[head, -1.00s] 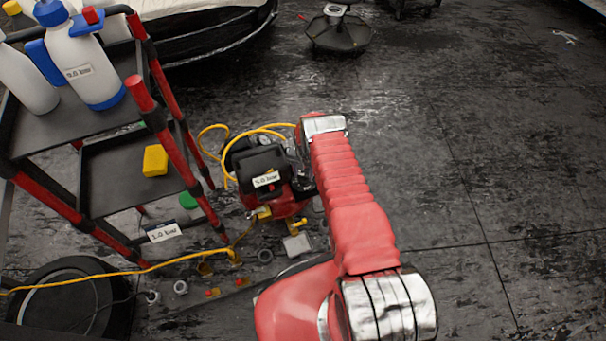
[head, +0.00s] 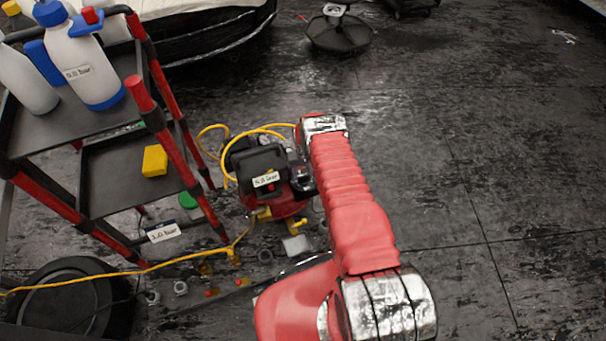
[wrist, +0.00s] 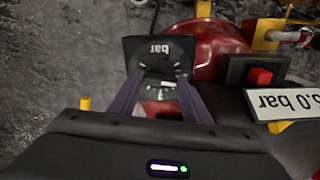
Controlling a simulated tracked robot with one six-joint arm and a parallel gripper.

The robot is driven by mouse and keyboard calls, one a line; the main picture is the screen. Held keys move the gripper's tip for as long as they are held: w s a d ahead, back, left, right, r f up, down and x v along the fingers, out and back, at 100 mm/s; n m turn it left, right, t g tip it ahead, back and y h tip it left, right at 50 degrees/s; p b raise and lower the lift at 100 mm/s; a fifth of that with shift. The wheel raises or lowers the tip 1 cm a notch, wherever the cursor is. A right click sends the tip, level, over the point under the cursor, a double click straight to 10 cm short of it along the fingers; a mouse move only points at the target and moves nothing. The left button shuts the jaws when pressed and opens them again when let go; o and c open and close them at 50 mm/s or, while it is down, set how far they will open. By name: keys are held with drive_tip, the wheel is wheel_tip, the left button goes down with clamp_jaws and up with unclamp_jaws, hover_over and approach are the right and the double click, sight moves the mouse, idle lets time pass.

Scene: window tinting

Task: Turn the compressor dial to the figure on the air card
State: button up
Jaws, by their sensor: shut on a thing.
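The red and black compressor (head: 273,203) stands on the floor beside the trolley, and its red tank (wrist: 205,45) shows in the wrist view. A black plate marked "bar" (wrist: 157,48) sits above the dark round dial (wrist: 160,73), with white marks below it. My gripper (wrist: 158,82) is shut on the dial, one finger on each side; the fingers partly hide it, and its setting is too small to read. A white card (head: 266,180) on the compressor seems to read 5.0 bar, upside down in the wrist view; its first digit is unclear.
The trolley (head: 110,208) stands close on the left. A yellow hose (head: 140,271) and small parts lie in front. The floor at right is clear.

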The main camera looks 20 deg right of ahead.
sight(303, 175)
drive_tip(key=o, duration=1.1)
drive_tip(key=shift+r, duration=0.1)
drive_tip(key=shift+w+a+r, duration=0.1)
drive_tip(key=shift+w+r, duration=0.05)
drive_tip(key=shift+r, duration=3.75)
drive_tip(key=shift+s, duration=0.2)
